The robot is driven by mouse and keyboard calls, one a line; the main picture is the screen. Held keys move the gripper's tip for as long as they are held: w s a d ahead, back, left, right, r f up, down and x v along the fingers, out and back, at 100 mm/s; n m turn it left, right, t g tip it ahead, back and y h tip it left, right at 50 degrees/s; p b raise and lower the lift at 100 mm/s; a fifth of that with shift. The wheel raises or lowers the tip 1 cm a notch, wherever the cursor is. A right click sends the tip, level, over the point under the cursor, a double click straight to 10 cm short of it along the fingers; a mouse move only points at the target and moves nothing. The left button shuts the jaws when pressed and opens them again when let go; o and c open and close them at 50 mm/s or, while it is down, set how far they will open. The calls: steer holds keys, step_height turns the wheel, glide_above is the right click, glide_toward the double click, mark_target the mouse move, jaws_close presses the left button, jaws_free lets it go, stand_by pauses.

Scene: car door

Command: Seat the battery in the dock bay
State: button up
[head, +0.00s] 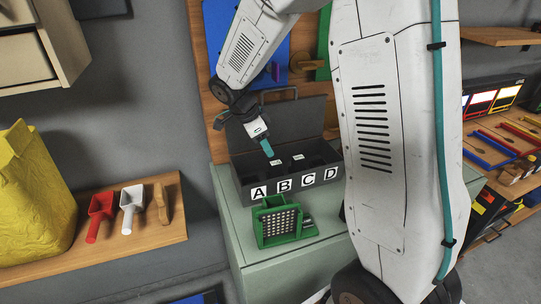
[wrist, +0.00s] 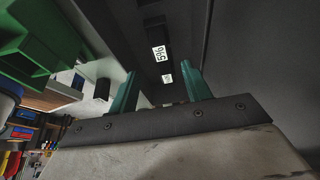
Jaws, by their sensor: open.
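A black open box with bays lettered A, B, C and D (head: 283,184) stands on a green-grey cabinet. Two small white labels show inside it; the wrist view shows a numbered label (wrist: 159,53) on a dark surface and a smaller one (wrist: 167,78). I cannot tell whether these mark batteries or bays, and no battery is clearly recognisable. My gripper (head: 267,148) is over the box, around bays A and B, pointing down into it. In the wrist view its teal fingers (wrist: 158,72) are apart, with nothing clearly held between them.
A green holder with a perforated front (head: 280,225) stands before the box on the cabinet top (head: 232,226). A left shelf bears a yellow bag (head: 32,195), a red scoop (head: 100,214) and a white scoop (head: 132,207). Right shelves hold tools.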

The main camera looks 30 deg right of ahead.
steer(key=s+a+r+n+y, duration=0.25)
steer(key=s+r+n, duration=0.55)
steer(key=s+r, duration=0.45)
steer(key=s+a+n+t+y, duration=0.1)
steer(key=s+a+n, duration=0.1)
steer(key=s+n, duration=0.4)
steer(key=s+a+r+n+t+y, duration=0.1)
steer(key=s+a+n, duration=0.2)
steer(key=s+n, duration=0.3)
steer(key=s, duration=0.5)
